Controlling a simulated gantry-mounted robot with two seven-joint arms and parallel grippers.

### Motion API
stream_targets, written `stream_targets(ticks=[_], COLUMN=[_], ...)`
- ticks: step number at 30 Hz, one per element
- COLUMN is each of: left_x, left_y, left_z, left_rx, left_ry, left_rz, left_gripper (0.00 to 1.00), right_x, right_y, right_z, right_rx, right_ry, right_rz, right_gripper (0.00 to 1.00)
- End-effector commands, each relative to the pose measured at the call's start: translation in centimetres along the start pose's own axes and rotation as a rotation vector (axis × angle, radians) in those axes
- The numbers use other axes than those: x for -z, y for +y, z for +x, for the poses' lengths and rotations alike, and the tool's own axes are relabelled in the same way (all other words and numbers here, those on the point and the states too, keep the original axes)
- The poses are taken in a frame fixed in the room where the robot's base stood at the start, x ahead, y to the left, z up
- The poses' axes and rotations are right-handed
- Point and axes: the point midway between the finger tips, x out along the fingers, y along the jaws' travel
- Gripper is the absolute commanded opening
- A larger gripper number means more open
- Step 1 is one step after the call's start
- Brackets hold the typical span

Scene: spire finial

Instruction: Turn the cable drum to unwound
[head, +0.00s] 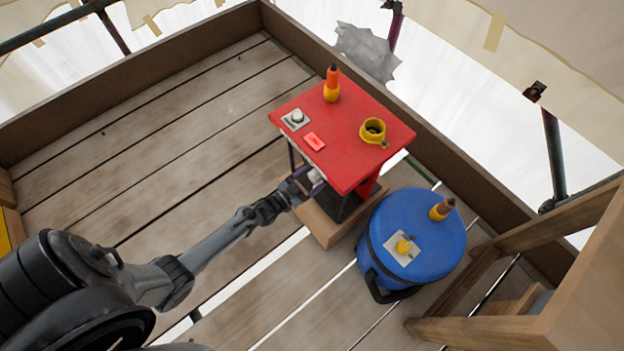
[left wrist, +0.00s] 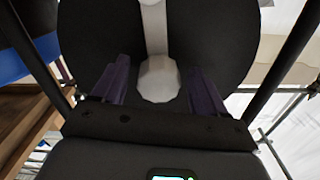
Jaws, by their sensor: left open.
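The cable drum shows in the left wrist view as a large black disc (left wrist: 215,40) with a pale crank bar (left wrist: 155,28) down its middle. A whitish faceted knob (left wrist: 158,80) sits at the bar's lower end. My left gripper (head: 309,182) is open at the near-left side of the red-topped stand (head: 347,150). In the left wrist view its purple fingers stand on either side of the knob, with gaps showing. In the head view the stand's top hides most of the drum. My right gripper is not in view.
A blue lidded drum (head: 425,230) stands close at right. Plank floor (head: 170,140) is clear at left.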

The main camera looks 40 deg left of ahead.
Motion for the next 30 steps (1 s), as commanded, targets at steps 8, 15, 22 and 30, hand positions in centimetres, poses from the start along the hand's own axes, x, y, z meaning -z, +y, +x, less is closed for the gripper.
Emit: stream_targets(ticks=[8,15,22,30], left_x=[0.01,0.01,0.01,0.01], left_y=[0.03,0.02,0.02,0.01], left_z=[0.41,0.39,0.38,0.38], left_rx=[0.000,0.000,0.000,0.000], left_ry=[0.000,0.000,0.000,0.000], left_rz=[0.000,-0.001,-0.001,0.004], left_gripper=[0.73,0.51,0.16,0.00], right_x=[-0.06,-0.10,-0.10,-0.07], right_y=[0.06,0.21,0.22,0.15], right_z=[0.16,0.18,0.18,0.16], right_rx=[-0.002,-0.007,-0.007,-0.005], right_ry=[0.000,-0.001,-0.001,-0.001], right_rz=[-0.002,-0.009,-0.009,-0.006], right_gripper=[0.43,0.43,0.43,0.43])
